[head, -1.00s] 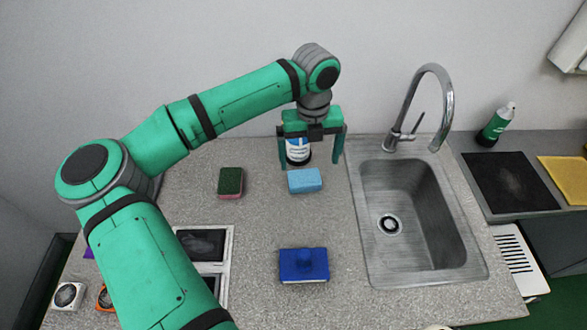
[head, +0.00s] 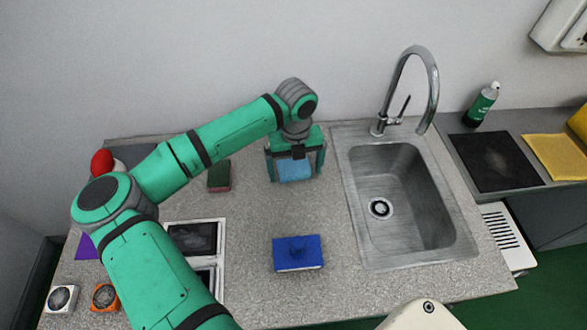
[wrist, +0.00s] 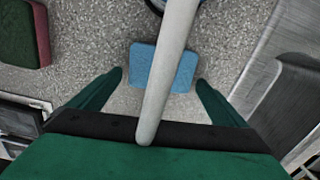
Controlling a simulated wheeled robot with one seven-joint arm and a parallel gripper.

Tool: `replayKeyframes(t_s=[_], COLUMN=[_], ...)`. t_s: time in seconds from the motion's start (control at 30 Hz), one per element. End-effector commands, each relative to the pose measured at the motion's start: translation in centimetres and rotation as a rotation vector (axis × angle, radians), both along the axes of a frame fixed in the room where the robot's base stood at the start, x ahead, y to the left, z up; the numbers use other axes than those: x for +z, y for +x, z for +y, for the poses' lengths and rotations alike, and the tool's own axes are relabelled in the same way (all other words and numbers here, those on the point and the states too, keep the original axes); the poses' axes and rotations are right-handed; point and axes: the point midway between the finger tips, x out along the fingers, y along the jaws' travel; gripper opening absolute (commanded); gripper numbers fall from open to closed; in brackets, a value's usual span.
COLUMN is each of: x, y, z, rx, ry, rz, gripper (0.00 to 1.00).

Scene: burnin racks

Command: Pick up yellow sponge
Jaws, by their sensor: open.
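A light blue sponge (head: 295,170) lies on the speckled counter. My gripper (head: 295,177) is open above it, with one finger on each side. The wrist view shows the blue sponge (wrist: 186,68) between the open fingertips; I cannot tell whether they touch it. A pale rod crosses in front of it there. No yellow sponge is clear in either view. A flat yellow piece (head: 556,157) lies on the right-hand counter, far from my gripper; it looks like a cloth or mat. A green and dark red sponge (head: 219,176) lies left of my gripper.
A steel sink (head: 400,210) with a tall tap (head: 432,90) is close on the right. A green bottle (head: 482,104) and black mat (head: 495,161) are on the right counter. Bare counter surrounds the blue block.

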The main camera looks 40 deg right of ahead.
Motion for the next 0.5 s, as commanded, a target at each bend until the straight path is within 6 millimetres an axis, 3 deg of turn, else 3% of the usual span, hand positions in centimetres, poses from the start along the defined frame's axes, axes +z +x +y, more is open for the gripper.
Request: replayKeyframes(t_s=[0.27, 0.43, 0.5], x=[-0.25, -0.24, -0.23], y=[0.01, 0.01, 0.01], z=[-0.03, -0.03, -0.03], rx=[0.000, 0.000, 0.000], ry=[0.000, 0.000, 0.000], rz=[-0.001, -0.001, -0.001], gripper=[0.94, 0.53, 0.53])
